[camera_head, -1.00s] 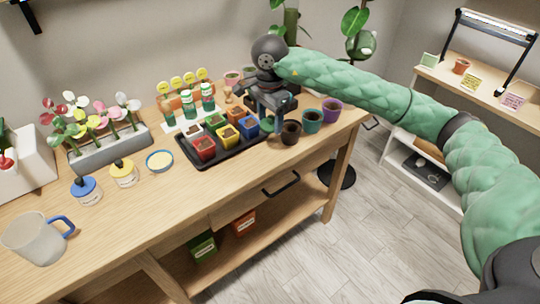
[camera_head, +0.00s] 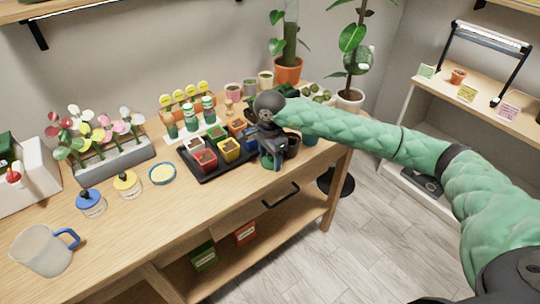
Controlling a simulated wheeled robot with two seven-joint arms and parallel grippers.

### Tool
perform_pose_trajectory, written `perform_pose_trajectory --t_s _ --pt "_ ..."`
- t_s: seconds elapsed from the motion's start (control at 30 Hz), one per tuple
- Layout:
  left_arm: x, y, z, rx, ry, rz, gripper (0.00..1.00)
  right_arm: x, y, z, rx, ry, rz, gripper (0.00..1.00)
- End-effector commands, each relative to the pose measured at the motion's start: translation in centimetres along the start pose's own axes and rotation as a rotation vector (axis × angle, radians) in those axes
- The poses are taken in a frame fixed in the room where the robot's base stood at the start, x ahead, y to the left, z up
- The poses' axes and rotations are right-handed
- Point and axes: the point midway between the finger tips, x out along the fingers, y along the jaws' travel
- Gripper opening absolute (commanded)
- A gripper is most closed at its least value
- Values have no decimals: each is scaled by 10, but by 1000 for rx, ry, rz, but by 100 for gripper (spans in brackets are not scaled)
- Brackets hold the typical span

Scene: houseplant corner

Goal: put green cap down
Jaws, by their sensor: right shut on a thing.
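My right gripper (camera_head: 272,158) reaches in from the right over the bench, its fingers pointing down. It is shut on the green cap (camera_head: 266,160), a small green piece at the fingertips, partly covered by the fingers. The cap is at the front right of the black seedling tray, above or at the wooden bench top (camera_head: 225,195); I cannot tell whether it touches the wood. My left gripper is not in view.
The black tray (camera_head: 207,177) of colored pots stands just left of the gripper. Dark and teal pots (camera_head: 310,139) stand close on its right. Several bottles (camera_head: 190,122) stand behind the tray. Bare wood lies in front, beside the yellow-filled bowl (camera_head: 162,174).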

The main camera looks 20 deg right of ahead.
Motion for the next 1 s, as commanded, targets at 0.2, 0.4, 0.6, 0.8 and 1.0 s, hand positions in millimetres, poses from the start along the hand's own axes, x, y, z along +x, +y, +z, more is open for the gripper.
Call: perform_pose_trajectory --t_s 0.2,0.4,0.6,0.8,1.0 --pt "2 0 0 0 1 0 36 2 0 0 0 0 -1 37" --pt "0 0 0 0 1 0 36 2 0 0 0 1 -1 37" --pt "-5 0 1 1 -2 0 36 3 0 0 0 1 -1 37" --pt "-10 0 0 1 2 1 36 3 0 0 0 1 -1 70" --pt "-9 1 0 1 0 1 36 3 0 0 0 1 -1 80"
